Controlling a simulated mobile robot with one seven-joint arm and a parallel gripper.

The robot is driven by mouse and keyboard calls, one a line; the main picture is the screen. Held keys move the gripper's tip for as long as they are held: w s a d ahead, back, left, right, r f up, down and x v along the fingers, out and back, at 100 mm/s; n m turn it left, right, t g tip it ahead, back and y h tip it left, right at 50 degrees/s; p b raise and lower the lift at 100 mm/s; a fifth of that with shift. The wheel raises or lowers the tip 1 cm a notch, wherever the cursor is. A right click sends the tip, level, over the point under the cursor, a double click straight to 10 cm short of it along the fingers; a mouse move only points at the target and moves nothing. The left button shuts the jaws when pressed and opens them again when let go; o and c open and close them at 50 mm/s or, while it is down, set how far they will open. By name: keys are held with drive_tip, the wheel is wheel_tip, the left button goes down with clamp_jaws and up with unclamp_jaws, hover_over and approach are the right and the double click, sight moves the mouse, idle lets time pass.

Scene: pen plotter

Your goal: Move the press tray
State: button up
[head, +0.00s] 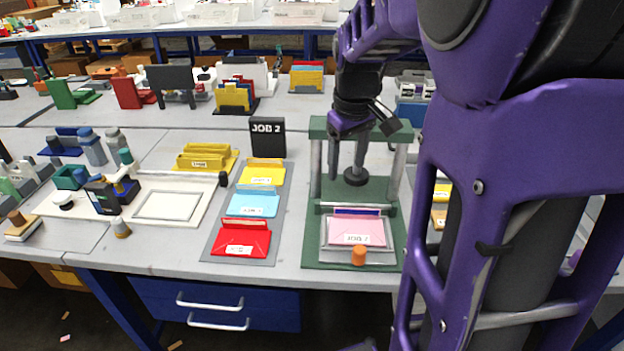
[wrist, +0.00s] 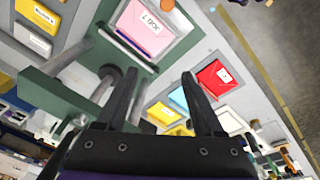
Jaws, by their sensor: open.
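The press (head: 318,190) is a green stand with grey posts and a green top bar, at the centre right in the head view. Its grey press tray (head: 335,257) lies low at the front, carrying a pink "JOB 2" envelope (head: 350,230) and an orange knob (head: 358,255) at its front edge. The pink envelope (wrist: 145,25) and part of the knob (wrist: 167,5) show at the top of the wrist view. My gripper (wrist: 158,75) is open and empty above the press area, apart from the tray.
Left of the press, a grey mat (head: 212,245) holds yellow, blue and red (head: 240,241) envelopes. A black "JOB 2" sign (head: 267,138) stands behind them. The white plotter (head: 150,225) is farther left. Yellow envelopes (head: 441,192) lie right of the press, partly behind my arm.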

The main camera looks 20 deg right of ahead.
sight(360, 249)
drive_tip(key=s+d+f+m+g, duration=0.2)
drive_tip(key=s+d+f+m, duration=0.1)
drive_tip(key=s+f+m, duration=0.2)
drive_tip(key=shift+y, duration=0.3)
drive_tip(key=f+b, duration=0.1)
drive_tip(key=f, duration=0.4)
drive_tip(key=f+b, duration=0.1)
drive_tip(key=f, duration=0.5)
drive_tip(key=f+b, duration=0.1)
drive_tip(key=f, duration=0.5)
drive_tip(key=shift+s+a+b, duration=0.15)
drive_tip(key=shift+a+b, duration=0.1)
drive_tip(key=shift+b, duration=0.15)
clamp_jaws()
